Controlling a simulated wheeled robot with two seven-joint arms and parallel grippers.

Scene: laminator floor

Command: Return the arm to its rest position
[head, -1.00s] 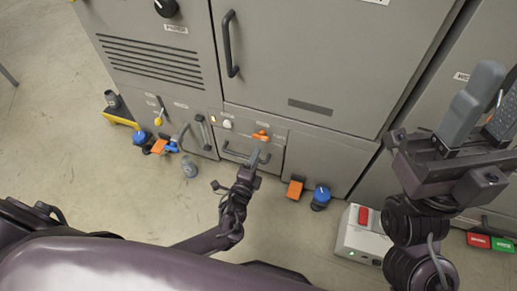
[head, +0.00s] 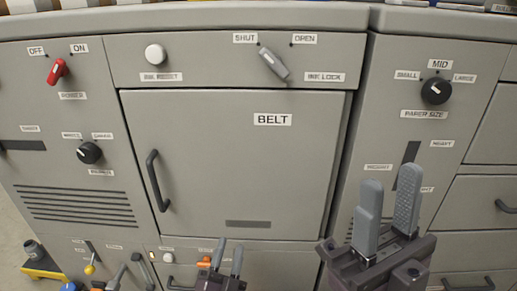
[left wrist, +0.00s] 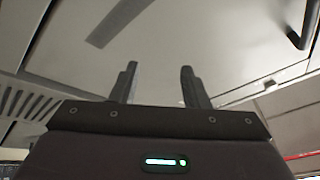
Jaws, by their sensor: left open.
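My left gripper (head: 228,258) is low in the middle of the head view, in front of the machine's lower panel. Its two grey fingers point up and stand apart, with nothing between them. The left wrist view also shows this gripper (left wrist: 159,85) with its fingers apart and empty, facing grey panels. My right gripper (head: 387,212) is at the lower right of the head view, in front of the right-hand cabinet. Its fingers point up with a gap between them and hold nothing. Most of both arms is out of view.
The grey machine has a closed BELT door (head: 240,165) with a dark handle (head: 157,181). Above it are a white button (head: 155,54) and a grey lever (head: 273,64). A red switch (head: 56,71) and black knobs sit on the side panels.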

